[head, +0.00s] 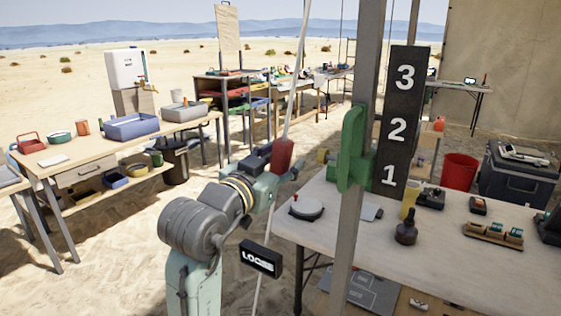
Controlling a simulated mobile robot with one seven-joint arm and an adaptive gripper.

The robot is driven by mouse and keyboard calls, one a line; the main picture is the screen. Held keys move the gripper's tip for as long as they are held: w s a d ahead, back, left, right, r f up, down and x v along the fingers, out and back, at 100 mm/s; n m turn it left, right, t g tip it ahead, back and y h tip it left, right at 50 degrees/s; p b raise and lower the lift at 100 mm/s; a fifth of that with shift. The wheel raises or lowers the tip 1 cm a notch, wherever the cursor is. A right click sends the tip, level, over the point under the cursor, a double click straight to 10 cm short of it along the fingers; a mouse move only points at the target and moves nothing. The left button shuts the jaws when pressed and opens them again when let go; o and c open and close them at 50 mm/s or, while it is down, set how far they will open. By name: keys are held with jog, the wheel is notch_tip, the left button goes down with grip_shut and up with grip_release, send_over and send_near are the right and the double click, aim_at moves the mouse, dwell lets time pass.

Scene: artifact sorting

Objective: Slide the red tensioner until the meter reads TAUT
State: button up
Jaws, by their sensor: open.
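The red tensioner (283,155) sits on a pale slanting guy rope (297,85), right at the end of my arm. My gripper (277,164) is open and at the tensioner, partly hidden by my own wrist. I cannot tell whether its fingers are around the tensioner or only beside it. The meter (260,258), a small black box low on the rope, reads LOOSE.
A metal pole (352,230) with a green cleat (354,148) and a black board (403,118) numbered 1 to 3 stands right of my gripper. A work table (450,255) with small objects lies behind it. Sandy ground is open at left front.

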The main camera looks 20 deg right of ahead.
jog(key=v, duration=1.2)
